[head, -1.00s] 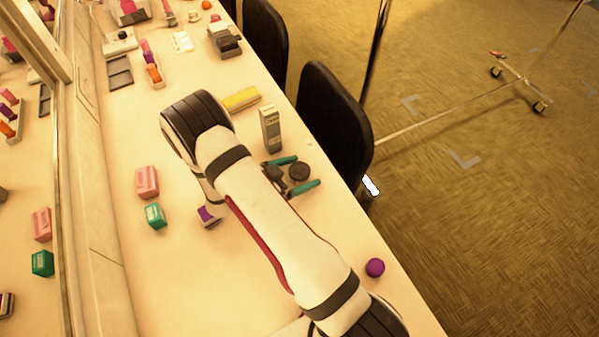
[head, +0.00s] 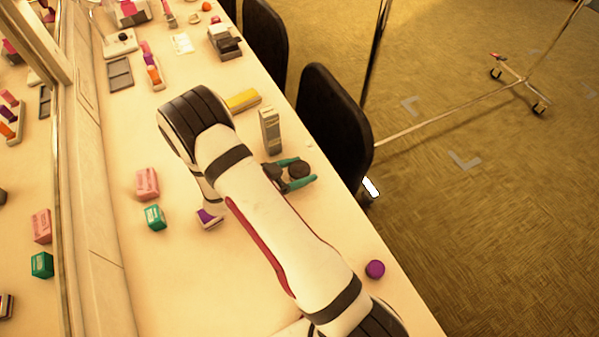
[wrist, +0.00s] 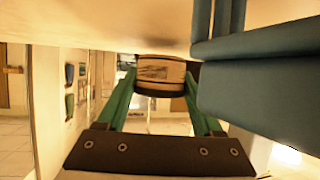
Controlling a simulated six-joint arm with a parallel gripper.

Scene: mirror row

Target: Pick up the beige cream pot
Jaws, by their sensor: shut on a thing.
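The beige cream pot (wrist: 160,72) sits between the two green fingers of my gripper (wrist: 160,88) in the wrist view. It has a beige body with a printed label and a dark band. In the head view only the dark round top of the pot (head: 299,169) shows, between the teal fingers of my gripper (head: 297,172). The fingers are shut on its sides. The pot is at the right side of the table, near its edge. I cannot tell whether it touches the tabletop.
A tall grey box (head: 270,131) stands just behind the gripper, with a yellow box (head: 242,100) beyond. Pink (head: 147,183) and teal (head: 154,217) boxes stand at left near the mirror. A purple ball (head: 375,269) lies near the table edge. A black chair (head: 335,120) is close by.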

